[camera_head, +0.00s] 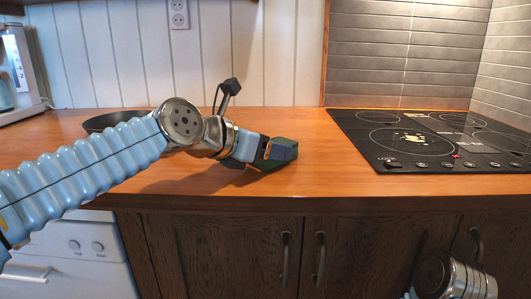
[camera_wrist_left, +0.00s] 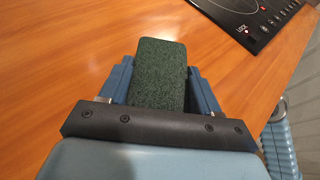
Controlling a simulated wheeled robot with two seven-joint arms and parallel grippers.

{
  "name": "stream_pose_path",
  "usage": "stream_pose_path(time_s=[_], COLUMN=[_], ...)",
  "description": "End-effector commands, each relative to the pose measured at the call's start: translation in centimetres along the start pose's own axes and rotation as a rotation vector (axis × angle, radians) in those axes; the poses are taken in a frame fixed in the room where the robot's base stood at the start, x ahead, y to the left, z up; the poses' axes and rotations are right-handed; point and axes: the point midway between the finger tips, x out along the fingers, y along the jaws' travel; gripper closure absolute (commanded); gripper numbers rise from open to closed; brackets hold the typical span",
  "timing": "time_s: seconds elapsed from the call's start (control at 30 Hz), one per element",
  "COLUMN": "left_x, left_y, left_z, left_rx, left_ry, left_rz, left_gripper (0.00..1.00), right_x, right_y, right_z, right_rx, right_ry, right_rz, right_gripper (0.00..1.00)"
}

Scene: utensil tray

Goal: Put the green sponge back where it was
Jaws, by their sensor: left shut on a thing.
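The green sponge (camera_wrist_left: 160,70) is a dark green block held between the two blue fingers of my left gripper (camera_wrist_left: 156,85) in the left wrist view. In the head view, my left gripper (camera_head: 277,152) reaches in from the left over the wooden counter (camera_head: 330,190). The sponge (camera_head: 284,164) shows at its tip, close to the counter top. I cannot tell whether the sponge touches the wood. My right gripper is not in view; only part of my right arm shows at the lower right.
A black cooktop (camera_head: 440,140) lies to the right of my left gripper. A dark pan (camera_head: 110,120) sits on the counter behind my left arm. A white appliance (camera_head: 18,75) stands at the far left. The counter between gripper and cooktop is clear.

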Motion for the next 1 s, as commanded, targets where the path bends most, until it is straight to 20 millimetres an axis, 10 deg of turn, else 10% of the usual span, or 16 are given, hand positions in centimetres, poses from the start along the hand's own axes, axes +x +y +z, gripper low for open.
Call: stream_pose_path(time_s=[0.17, 0.2, 0.33, 0.67, 1.0], left_x=[0.1, 0.0, 0.0, -0.2, -6.9], left_y=[0.0, 0.0, 0.0, 0.0, 0.1], left_z=[-0.2, -0.1, -0.1, 0.2, 0.2], left_rx=[-0.001, -0.001, -0.001, 0.0, -0.001], left_ry=[0.001, 0.0, 0.0, -0.001, -0.003], left_rz=[0.0, 0.0, 0.0, 0.0, 0.002], left_gripper=[0.75, 0.32, 0.13, 0.13, 0.13], right_x=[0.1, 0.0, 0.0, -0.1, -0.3], right_y=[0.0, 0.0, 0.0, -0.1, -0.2], right_z=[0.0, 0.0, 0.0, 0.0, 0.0], right_rx=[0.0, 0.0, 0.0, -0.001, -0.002], right_ry=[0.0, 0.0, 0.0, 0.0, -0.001], right_rz=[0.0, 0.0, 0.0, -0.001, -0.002], right_gripper=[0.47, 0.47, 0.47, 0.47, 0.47])
